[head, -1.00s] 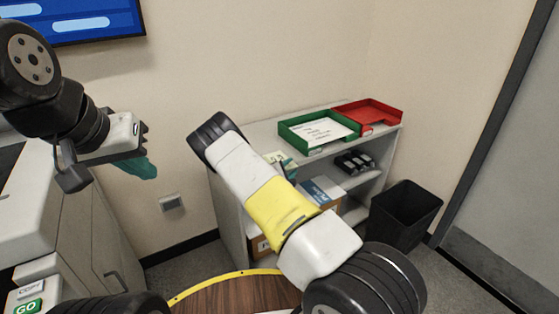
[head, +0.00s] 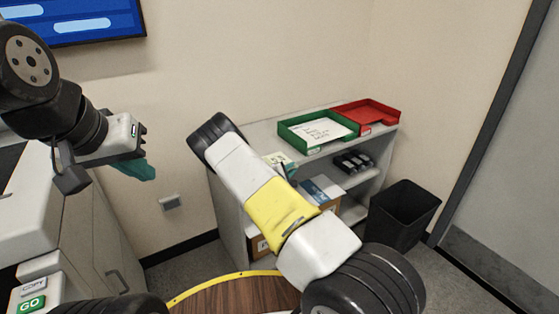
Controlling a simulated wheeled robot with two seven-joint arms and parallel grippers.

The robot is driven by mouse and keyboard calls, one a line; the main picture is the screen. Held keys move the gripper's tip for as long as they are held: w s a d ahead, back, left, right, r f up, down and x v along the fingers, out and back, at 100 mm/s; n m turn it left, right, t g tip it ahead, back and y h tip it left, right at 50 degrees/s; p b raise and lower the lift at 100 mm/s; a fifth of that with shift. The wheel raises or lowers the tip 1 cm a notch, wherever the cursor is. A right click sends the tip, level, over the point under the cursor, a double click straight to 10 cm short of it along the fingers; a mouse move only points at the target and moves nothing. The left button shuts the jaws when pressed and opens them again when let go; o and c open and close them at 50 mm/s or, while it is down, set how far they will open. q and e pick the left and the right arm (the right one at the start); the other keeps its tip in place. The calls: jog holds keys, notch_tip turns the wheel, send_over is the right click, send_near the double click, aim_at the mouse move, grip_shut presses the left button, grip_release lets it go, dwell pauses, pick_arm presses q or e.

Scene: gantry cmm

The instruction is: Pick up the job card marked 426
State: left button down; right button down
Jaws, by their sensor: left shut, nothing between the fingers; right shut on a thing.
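My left gripper (head: 136,170), with teal fingers, is shut and empty in front of the wall at the left. My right arm crosses the middle of the view and hides most of my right gripper. The teal fingertips of my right gripper (head: 290,169) show just past the arm, in front of the shelf unit. They are shut on a small pale card (head: 277,159), partly hidden; its marks are too small to read. A white sheet with handwriting (head: 322,131) lies in the green tray (head: 297,140) on the shelf top; I cannot read a number on it.
A red tray (head: 384,116) stands beside the green one on the grey shelf unit (head: 225,205). Dark items (head: 354,162) and boxes (head: 322,190) fill its shelves. A black bin (head: 402,215) stands to its right. A round wooden table top (head: 235,297) is at the front, a cabinet (head: 90,225) at left.

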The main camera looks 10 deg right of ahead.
jog(key=shift+s+d+f, duration=0.15)
jog(key=shift+s+d, duration=0.15)
jog(key=shift+s, duration=0.35)
jog(key=c, duration=1.3)
grip_release()
jog(key=shift+c, duration=0.2)
jog(key=v, duration=0.7)
jog(key=shift+s+a, duration=0.25)
jog(key=shift+s, duration=0.05)
